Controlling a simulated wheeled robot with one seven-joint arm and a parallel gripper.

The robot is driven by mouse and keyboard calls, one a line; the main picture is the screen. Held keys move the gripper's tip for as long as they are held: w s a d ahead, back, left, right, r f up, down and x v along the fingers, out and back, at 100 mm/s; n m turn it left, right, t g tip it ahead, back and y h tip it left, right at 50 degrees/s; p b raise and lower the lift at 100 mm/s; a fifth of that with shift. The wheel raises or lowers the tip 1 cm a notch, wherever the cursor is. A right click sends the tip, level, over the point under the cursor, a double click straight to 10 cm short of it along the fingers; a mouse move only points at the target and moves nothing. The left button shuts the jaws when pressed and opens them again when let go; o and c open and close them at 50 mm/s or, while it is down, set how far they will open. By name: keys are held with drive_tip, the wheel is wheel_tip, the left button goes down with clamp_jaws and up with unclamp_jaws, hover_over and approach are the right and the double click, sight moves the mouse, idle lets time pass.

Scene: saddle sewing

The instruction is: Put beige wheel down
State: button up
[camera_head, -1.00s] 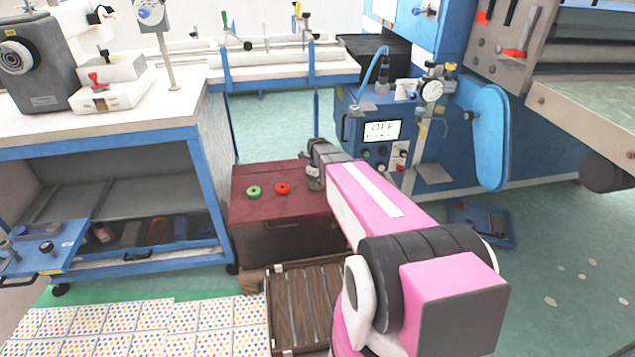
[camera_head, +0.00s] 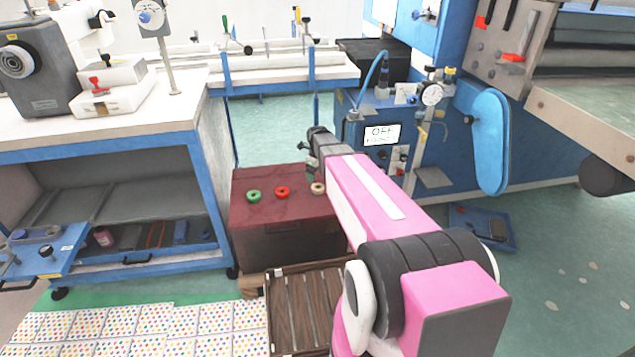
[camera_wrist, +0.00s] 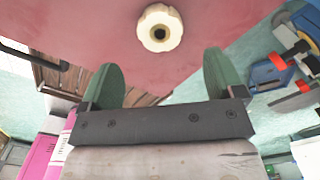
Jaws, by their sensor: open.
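The beige wheel (camera_head: 318,188) lies on the dark red top of a box (camera_head: 262,212), to the right of a red wheel (camera_head: 282,192) and a green wheel (camera_head: 253,196). In the wrist view the beige wheel (camera_wrist: 160,27) lies flat on the red surface, beyond the fingertips and apart from them. My gripper (camera_wrist: 160,75) is open, with its two green fingers spread and nothing between them. In the head view my gripper (camera_head: 312,172) is above the beige wheel, near the box's back right edge, and its fingers are partly hidden.
A blue machine (camera_head: 375,135) with a screen stands just behind and right of the box. A blue-framed workbench (camera_head: 190,110) stands to the left. A wooden slatted crate (camera_head: 295,310) is in front of the box. The box top's left front part is clear.

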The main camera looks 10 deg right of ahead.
wheel_tip(320, 180, up, 5)
drive_tip(key=s+f+n, duration=0.2)
drive_tip(key=s+n, duration=1.9)
drive_tip(key=n, duration=0.6)
drive_tip(key=shift+s, duration=0.25)
